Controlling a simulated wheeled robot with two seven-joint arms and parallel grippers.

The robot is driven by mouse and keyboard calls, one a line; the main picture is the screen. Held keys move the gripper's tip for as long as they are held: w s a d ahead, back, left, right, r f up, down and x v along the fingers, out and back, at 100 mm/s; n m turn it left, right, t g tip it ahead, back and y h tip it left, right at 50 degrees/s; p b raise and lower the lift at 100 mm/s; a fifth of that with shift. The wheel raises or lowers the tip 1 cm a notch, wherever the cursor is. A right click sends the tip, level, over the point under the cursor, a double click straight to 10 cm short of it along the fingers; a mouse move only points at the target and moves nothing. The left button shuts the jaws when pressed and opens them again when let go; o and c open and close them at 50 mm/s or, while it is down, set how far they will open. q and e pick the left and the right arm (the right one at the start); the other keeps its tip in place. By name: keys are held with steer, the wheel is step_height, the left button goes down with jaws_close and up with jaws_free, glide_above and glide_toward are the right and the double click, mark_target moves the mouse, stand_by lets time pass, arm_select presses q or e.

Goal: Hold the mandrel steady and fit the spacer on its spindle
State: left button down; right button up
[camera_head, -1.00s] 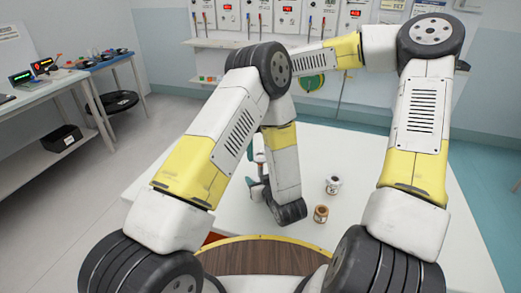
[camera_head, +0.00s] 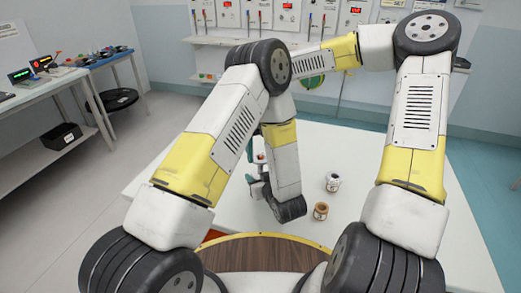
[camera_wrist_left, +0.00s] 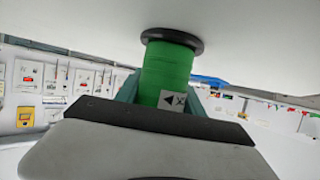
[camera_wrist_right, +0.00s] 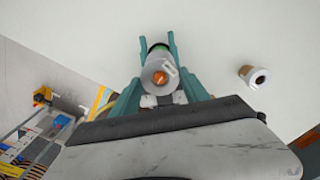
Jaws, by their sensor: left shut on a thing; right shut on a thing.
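The mandrel (camera_wrist_left: 168,75) is a green cylinder with a black flange and an arrow label, standing on the white table in the left wrist view. My left gripper (camera_wrist_left: 165,92) is shut on its green body, with teal fingers on both sides. In the right wrist view the spacer (camera_wrist_right: 151,70), a pale grey ring, is between the teal fingers of my right gripper (camera_wrist_right: 158,42), which is shut on it. I cannot tell how deep the ring sits. In the head view my left arm hides most of this.
A round brown board with a yellow rim (camera_head: 258,254) lies nearest me. The table's right part is clear.

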mark_target(261, 165)
steer(key=shift+f, duration=2.85)
steer(key=o, duration=1.5)
steer(key=shift+c, duration=0.2)
step_height(261, 165, up, 12)
arm_select(q)
steer(key=c, duration=0.6)
jaws_free()
steer(key=shift+c, duration=0.2)
